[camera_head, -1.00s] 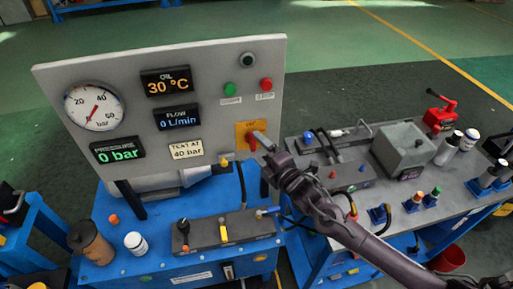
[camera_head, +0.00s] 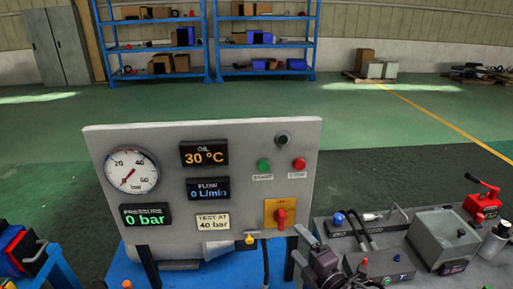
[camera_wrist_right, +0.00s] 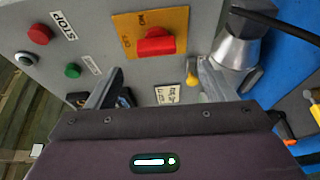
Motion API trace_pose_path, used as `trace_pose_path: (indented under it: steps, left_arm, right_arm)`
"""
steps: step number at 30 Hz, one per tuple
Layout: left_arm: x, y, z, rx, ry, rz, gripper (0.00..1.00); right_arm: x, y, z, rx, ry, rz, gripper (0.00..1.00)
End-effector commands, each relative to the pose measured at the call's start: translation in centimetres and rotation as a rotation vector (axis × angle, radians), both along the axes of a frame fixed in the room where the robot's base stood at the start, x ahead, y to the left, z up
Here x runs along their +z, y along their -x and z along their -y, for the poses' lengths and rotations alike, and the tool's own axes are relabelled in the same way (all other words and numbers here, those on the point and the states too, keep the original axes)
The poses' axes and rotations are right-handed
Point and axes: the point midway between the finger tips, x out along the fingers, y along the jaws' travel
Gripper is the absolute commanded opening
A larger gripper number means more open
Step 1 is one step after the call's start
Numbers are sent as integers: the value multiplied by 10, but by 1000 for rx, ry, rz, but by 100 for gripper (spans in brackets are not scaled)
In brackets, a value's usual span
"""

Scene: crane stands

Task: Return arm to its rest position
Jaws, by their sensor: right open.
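My right gripper (camera_head: 308,240) is in front of the lower right of the grey test panel (camera_head: 150,215), below the red rotary switch (camera_head: 281,216) on its yellow plate. In the right wrist view its two fingers (camera_wrist_right: 155,85) are spread apart with nothing between them. The red switch also shows in that view (camera_wrist_right: 155,41), beyond the fingers and apart from them. My left gripper is not in view.
The blue bench (camera_head: 215,272) carries the panel, with its gauge (camera_head: 132,170) and green (camera_head: 264,165) and red (camera_head: 299,163) buttons. A grey bench at right holds a grey box (camera_head: 443,238) and red hand pump (camera_head: 484,203). Green floor behind is clear up to blue shelves (camera_head: 210,50).

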Motion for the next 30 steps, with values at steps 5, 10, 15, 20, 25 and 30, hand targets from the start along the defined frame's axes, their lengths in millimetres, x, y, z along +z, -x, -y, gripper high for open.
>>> trace_pose_path:
  steps: [5,10,15,20,25,30]
  left_arm:
    - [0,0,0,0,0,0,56]
    - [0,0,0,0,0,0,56]
    - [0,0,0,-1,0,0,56]
    - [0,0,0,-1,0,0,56]
    - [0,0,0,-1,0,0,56]
    - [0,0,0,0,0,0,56]
  right_arm:
    - [-19,20,-8,-133,-224,-274,76]
    - [-43,68,-3,-396,-537,-666,76]
    - [-57,117,8,-641,-739,-927,76]
    - [-63,155,17,-824,-853,-1077,76]
    - [-64,192,26,-1001,-941,-1194,76]
    - [-65,227,33,-1174,-1007,-1288,76]
